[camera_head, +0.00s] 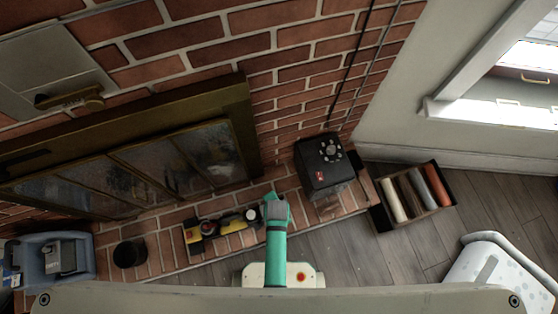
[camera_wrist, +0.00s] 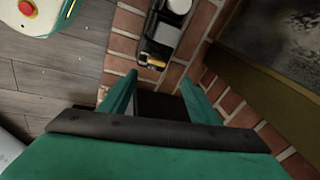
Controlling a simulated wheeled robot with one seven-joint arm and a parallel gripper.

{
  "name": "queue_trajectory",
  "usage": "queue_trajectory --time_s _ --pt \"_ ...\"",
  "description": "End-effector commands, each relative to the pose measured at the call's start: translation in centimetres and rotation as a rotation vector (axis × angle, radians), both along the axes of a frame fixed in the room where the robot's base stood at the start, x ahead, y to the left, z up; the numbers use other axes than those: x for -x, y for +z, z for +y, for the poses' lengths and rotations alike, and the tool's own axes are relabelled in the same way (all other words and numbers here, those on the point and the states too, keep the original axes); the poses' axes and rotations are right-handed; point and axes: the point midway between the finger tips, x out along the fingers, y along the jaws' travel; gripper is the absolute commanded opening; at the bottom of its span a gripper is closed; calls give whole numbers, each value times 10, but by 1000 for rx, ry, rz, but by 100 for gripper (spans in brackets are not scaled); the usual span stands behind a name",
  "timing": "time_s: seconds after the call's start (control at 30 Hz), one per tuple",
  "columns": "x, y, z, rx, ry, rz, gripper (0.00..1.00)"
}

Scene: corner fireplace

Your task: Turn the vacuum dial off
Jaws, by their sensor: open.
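My teal gripper (camera_head: 276,208) is open and empty above the brick hearth. In the wrist view, its two fingers (camera_wrist: 158,84) point up the picture with a gap between them. A black box (camera_head: 325,168) with a round cluster of controls on top and a small red mark stands on the hearth, right of my gripper. A yellow and black device (camera_head: 228,224) lies just left of my gripper, with a red part and a pale round part. I cannot tell for sure which one carries the vacuum dial. A dark surface, unclear, shows between my fingers.
A blue-grey case (camera_head: 60,258) and a dark round cup (camera_head: 129,254) sit at the hearth's left. A dark box of coloured rolls (camera_head: 414,196) stands on the floor at the right. The glass-fronted fireplace (camera_head: 130,170) is behind. Wooden floor (camera_head: 345,250) is clear in front.

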Motion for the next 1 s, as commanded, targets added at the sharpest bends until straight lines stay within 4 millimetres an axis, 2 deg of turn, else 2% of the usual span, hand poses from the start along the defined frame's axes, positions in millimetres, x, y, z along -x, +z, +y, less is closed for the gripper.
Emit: queue_trajectory --time_s 0.03,0.2,0.47,0.57,1.0 --pt "-12 -3 -1 -8 -40 42 56" --pt "-25 -10 -5 -23 -161 179 56" --pt "-30 -15 -6 -24 -225 250 56" --pt "-29 -26 -6 -23 -225 251 56" --pt "-29 -98 -7 -24 -223 250 56"
